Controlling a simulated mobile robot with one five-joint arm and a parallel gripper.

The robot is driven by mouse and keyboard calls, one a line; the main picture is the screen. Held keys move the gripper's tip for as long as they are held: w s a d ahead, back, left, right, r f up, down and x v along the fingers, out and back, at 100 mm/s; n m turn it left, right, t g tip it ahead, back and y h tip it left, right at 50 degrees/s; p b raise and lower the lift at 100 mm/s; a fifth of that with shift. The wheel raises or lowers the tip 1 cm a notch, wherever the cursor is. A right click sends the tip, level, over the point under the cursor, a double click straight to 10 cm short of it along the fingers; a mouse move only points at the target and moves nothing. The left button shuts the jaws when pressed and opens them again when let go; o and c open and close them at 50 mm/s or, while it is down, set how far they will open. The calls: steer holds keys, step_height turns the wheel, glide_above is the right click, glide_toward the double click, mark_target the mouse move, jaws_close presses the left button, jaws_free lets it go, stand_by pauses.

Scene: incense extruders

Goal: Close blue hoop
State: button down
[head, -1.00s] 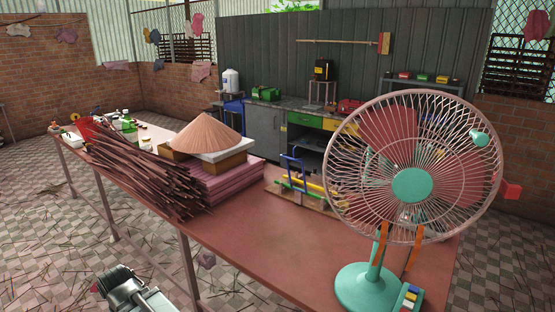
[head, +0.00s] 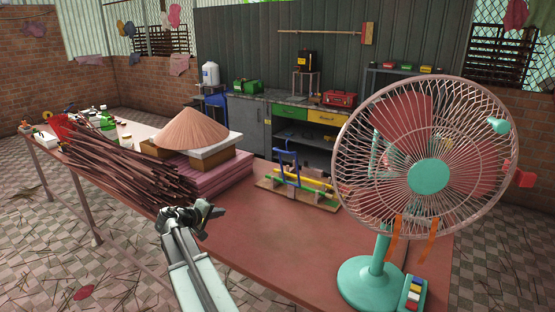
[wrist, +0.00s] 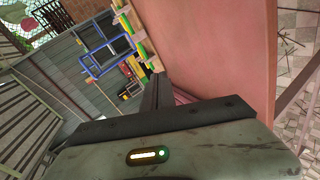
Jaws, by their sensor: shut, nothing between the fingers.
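The blue hoop (head: 287,162) stands upright on a small wooden rig with a yellow bar (head: 305,181), on the red table (head: 270,228) to the left of the fan. In the wrist view the blue hoop (wrist: 103,47) shows at upper left, beyond my fingers, beside the yellow and green bars of the rig. My gripper (head: 208,213) is over the front edge of the table, to the left of and nearer than the rig, apart from it. Its dark fingers (wrist: 155,95) are together and empty.
A large teal fan (head: 427,177) stands on the right of the table, with a button box (head: 412,292) at its base. Dark sticks (head: 130,170), pink stacks (head: 222,176) and a conical hat (head: 190,129) lie to the left. The tabletop before the rig is clear.

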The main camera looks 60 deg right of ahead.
steer(key=s+d+r+n+h, duration=0.1)
steer(key=s+d+r+h, duration=0.2)
steer(key=d+r, duration=0.45)
steer(key=s+d+r+n+h, duration=0.1)
steer(key=s+d+r+h, duration=0.2)
steer(key=d, duration=0.8)
steer(key=w+d+r, duration=0.1)
steer(key=d, duration=1.2)
steer(key=shift+d+r+g, duration=0.25)
steer(key=shift+d+g, duration=0.05)
steer(key=shift+d, duration=0.05)
